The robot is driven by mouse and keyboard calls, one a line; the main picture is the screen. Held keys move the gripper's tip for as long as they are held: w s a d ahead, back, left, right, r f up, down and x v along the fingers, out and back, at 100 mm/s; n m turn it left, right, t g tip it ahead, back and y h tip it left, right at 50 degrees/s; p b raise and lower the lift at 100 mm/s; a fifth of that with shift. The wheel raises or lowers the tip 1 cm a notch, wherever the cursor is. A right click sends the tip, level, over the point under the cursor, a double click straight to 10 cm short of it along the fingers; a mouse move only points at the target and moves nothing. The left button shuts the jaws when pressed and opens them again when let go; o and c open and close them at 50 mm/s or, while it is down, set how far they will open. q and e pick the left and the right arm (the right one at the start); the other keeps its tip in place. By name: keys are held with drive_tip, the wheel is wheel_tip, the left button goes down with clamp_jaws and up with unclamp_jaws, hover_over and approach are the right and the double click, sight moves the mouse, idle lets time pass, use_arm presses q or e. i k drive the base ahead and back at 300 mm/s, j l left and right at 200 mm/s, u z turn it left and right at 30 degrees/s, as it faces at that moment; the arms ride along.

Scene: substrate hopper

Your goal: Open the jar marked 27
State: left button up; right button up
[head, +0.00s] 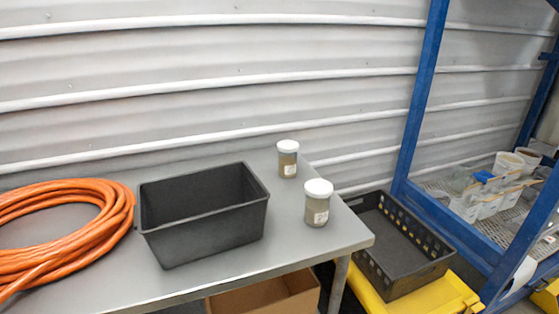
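Two jars with white lids stand upright on the grey metal table (185,284), near its right end. The nearer jar (317,210) is close to the front right corner and has a pale label with marks too small to read. The farther jar (288,166) stands near the back edge and also has a small label that I cannot read. I cannot tell which one is marked 27. Both lids, the nearer lid (319,187) and the farther lid (288,146), sit on their jars. Neither of my grippers is in view.
An empty black bin (205,238) stands left of the jars. A coiled orange hose (95,245) lies at the table's left. A black crate (400,265) sits lower at the right, by a blue rack (418,100). A cardboard box (265,300) is below the table.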

sight(288, 162)
drive_tip(key=i+l+u, duration=0.75)
drive_tip(key=i+l, duration=0.35)
drive_tip(key=l, duration=0.1)
